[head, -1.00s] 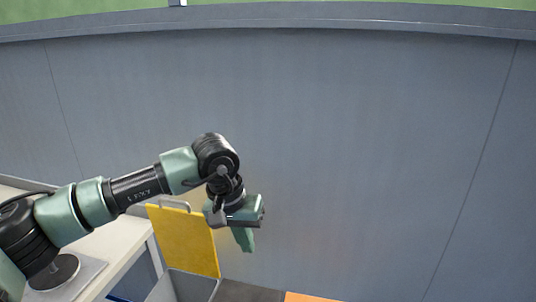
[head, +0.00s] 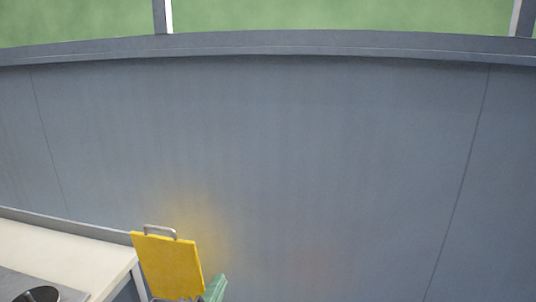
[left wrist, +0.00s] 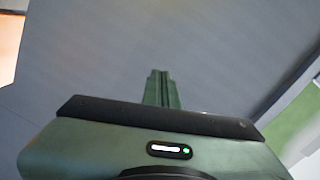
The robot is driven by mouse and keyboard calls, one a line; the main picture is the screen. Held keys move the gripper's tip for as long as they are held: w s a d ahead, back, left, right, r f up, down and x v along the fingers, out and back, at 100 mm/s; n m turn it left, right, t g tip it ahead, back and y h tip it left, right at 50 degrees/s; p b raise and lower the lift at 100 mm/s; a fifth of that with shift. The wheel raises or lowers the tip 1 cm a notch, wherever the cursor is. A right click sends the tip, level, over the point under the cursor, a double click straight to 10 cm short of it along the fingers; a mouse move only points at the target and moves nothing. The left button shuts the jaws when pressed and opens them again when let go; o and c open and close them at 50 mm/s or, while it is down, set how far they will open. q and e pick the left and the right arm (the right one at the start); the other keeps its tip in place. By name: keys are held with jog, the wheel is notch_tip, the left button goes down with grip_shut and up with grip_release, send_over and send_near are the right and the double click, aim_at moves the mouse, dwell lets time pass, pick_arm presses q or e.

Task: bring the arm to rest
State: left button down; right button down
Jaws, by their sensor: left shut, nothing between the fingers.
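My left gripper (head: 215,288) shows in the head view only as a green piece at the bottom edge, just right of a yellow panel. The rest of that arm is out of the picture. In the left wrist view, the green fingers (left wrist: 161,88) are together with nothing between them. They point toward a plain grey surface. My right gripper is in neither view.
The upright yellow panel (head: 168,266) has a grey handle on top. A pale table (head: 75,262) with a dark round thing (head: 40,294) on it is at lower left. A long grey wall (head: 300,160) fills the background.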

pick_arm(q)
jog(key=s+a+f+n+g+y, duration=0.1)
jog(key=s+a+f+n+g, duration=0.3)
jog(key=f, duration=0.3)
jog(key=s+a+f+n+g+y, duration=0.2)
jog(key=s+a+f+n+g, duration=0.15)
jog(key=s+f, duration=0.35)
jog(key=s+a+f+n+g, duration=0.1)
jog(key=s+f+n+g, duration=0.2)
jog(key=s+f, duration=0.35)
jog(key=s+a+f+n+g, duration=0.2)
jog(key=s+f+n+g, duration=0.1)
jog(key=s, duration=0.6)
notch_tip(320, 180, down, 24)
jog(key=s+f+g, duration=0.1)
jog(key=g, duration=0.1)
jog(key=s+a+f, duration=0.2)
jog(key=s+f, duration=1.5)
jog(key=s, duration=0.1)
jog(key=shift+a+g, duration=0.25)
jog(key=shift+g, duration=0.1)
jog(key=shift+w+m, duration=0.1)
jog(key=shift+m, duration=0.15)
